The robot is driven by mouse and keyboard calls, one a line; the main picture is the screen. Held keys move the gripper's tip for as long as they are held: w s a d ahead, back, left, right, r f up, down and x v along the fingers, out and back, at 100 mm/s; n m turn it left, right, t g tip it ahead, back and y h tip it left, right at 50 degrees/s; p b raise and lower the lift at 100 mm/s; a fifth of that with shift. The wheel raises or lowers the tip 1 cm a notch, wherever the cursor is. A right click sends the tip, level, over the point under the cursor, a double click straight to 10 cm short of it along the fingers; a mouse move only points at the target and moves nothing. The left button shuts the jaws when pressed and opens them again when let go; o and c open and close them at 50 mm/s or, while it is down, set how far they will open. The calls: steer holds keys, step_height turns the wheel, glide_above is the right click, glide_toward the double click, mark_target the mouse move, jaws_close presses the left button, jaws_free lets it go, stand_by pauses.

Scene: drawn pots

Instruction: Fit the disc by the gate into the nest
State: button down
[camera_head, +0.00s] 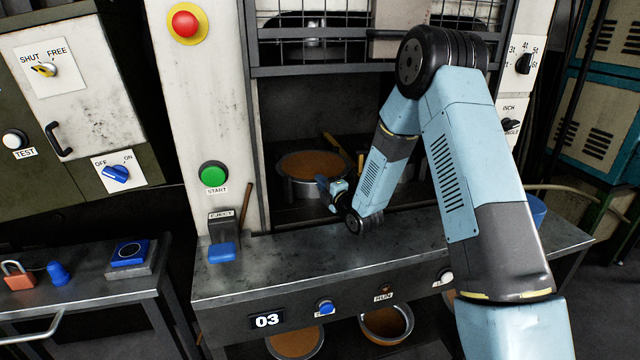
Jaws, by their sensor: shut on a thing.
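A round disc (313,164) with a brown top and a grey metal rim is inside the dark opening of the machine, below the raised mesh gate (335,25). My gripper (326,188) is at the disc's front right rim and is shut on it. The fingertips are small and partly dark here, so the exact grip is hard to see. Another round metal shape (398,172) sits to the right in the opening, mostly hidden behind my arm. I cannot tell whether it is the nest, or whether the held disc touches the floor below it.
Yellowish bars (338,148) stand behind the disc. A steel ledge (290,268) runs in front of the opening, with a blue eject lever (222,252) at its left. More brown-topped pots (386,322) are below. A side table (85,290) holds a padlock (17,274).

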steer(key=c, duration=1.2)
jaws_free()
steer(key=r+v, duration=0.1)
steer(key=v, duration=1.1)
steer(key=s+d+r+m+g+h, duration=0.2)
steer(key=s+d+r+m+h, duration=0.2)
steer(key=d+r+m+h, duration=0.25)
steer(key=s+d+r+m+g+h, duration=0.25)
steer(key=d+r+m, duration=0.4)
steer(key=r, duration=0.35)
steer(key=s+d+r+m+g, duration=0.1)
steer(key=s+m, duration=0.3)
steer(key=s, duration=0.5)
steer(key=s+d+r+m+g+h, duration=0.1)
steer(key=s+r+m+g, duration=0.1)
steer(key=s, duration=0.8)
steer(key=s+d+r+m+g, duration=0.2)
steer(key=s+r+m, duration=0.2)
steer(key=s, duration=0.6)
steer(key=shift+m+g+h, duration=0.25)
steer(key=shift+m+h, duration=0.05)
steer(key=shift+m, duration=0.7)
